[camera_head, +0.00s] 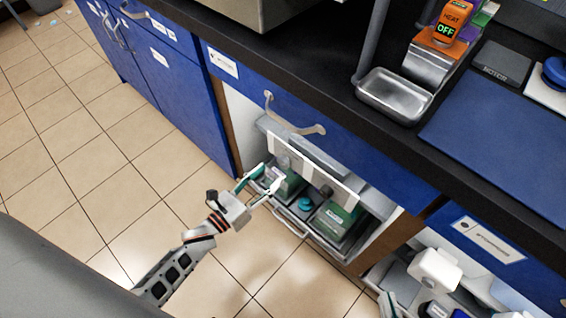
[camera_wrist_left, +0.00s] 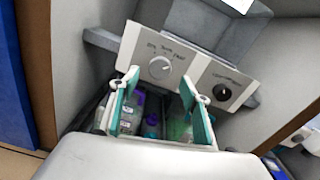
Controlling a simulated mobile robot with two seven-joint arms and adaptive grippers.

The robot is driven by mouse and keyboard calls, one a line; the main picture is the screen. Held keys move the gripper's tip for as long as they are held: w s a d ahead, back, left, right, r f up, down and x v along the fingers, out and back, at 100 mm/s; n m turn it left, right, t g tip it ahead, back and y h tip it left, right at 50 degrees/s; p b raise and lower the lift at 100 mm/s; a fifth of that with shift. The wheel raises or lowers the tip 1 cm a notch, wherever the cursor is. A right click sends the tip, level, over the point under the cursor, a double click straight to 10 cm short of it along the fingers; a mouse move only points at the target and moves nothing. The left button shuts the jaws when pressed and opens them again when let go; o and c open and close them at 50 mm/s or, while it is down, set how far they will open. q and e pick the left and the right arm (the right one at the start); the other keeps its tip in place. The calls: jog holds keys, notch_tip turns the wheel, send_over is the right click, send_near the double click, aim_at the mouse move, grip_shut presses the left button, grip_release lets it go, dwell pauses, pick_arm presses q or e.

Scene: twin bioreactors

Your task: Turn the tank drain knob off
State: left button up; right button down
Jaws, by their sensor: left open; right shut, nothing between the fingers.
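A pale control panel (camera_wrist_left: 143,49) with two knobs sits in the open bay under the counter. Its left knob (camera_wrist_left: 161,67) is light; its right knob (camera_wrist_left: 222,92) is black. The labels are too blurred to tell which is the tank drain knob. In the head view the panel (camera_head: 315,169) is seen from above. My left gripper (camera_head: 266,180) is open and empty in front of the panel's left part; its fingers (camera_wrist_left: 162,106) show below the light knob, apparently apart from it.
Green-and-clear containers (camera_head: 338,219) stand in a tray below the panel. A blue drawer front with a handle (camera_head: 296,124) overhangs the bay. Blue cabinets (camera_head: 178,75) close its left side. The black counter (camera_head: 316,77) is above.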

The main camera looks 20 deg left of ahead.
aim_at(282, 164)
pick_arm(q)
jog(key=x, duration=0.5)
jog(key=shift+w+d, duration=0.2)
jog(key=shift+w, duration=0.15)
jog(key=shift+c, duration=0.5)
jog(key=c, duration=1)
